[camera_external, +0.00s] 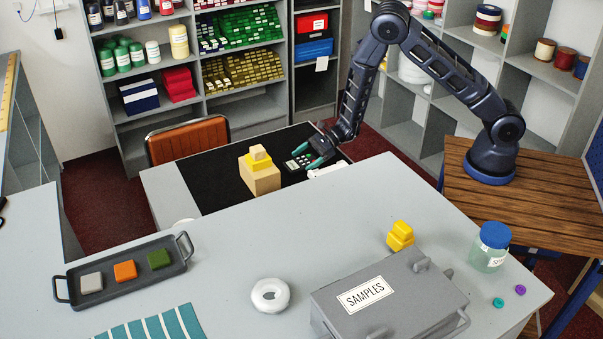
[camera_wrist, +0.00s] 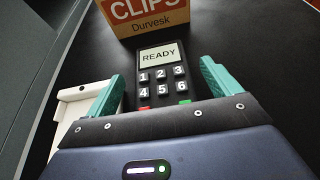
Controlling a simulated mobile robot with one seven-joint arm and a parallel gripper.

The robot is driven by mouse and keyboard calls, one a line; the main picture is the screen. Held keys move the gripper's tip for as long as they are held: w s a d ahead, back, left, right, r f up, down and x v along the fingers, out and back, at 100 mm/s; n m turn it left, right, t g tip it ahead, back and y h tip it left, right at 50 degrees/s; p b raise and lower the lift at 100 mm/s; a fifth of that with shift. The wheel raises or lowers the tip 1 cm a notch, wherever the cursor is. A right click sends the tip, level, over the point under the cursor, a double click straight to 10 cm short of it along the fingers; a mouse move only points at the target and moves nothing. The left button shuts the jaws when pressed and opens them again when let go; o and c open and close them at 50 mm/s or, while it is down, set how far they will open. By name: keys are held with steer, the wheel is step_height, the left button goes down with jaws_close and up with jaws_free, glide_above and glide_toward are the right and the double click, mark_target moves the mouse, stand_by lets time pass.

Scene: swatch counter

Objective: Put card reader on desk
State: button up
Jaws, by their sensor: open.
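The card reader (camera_external: 299,162) is dark with pale keys and lies on the black top of the lower desk (camera_external: 215,178) behind the grey counter. In the wrist view the card reader (camera_wrist: 161,72) has a screen saying READY and number keys. My gripper (camera_external: 320,151) is low at the reader's right in the outside view. In the wrist view my gripper (camera_wrist: 162,80) is open, with one teal finger on each side of the reader and gaps between. The reader's lower end is hidden behind my gripper's body.
A cardboard CLIPS box (camera_wrist: 150,14) stands just beyond the reader; the tan box (camera_external: 260,180) carries yellow and wooden blocks. A white object (camera_wrist: 72,112) lies left of the reader. The grey counter (camera_external: 340,205) holds a tray (camera_external: 175,273), a SAMPLES case (camera_external: 400,312) and a jar (camera_external: 488,256).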

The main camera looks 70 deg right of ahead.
steer(key=v, duration=1.1)
steer(key=shift+s+d, duration=0.2)
steer(key=s+a+r+n+g+y, duration=0.1)
steer(key=s+a+r+n+g, duration=0.3)
steer(key=s+r+n, duration=0.6)
steer(key=s+a+r+n+g+y, duration=0.1)
steer(key=s+a+r+n+g, duration=0.4)
steer(key=r, duration=0.9)
steer(key=s+d+r+n+t+h, duration=0.1)
steer(key=s+d+r+n+h, duration=0.2)
steer(key=s, duration=0.4)
steer(key=s+d+r+n+t+h, duration=0.1)
steer(key=s+d+r+n+h, duration=0.3)
steer(key=s, duration=0.4)
steer(key=s+d+r+n+t+h, duration=0.2)
steer(key=s+d+r+n+h, duration=0.2)
steer(key=s, duration=0.4)
steer(key=shift+r+n, duration=0.5)
steer(key=shift+r, duration=0.2)
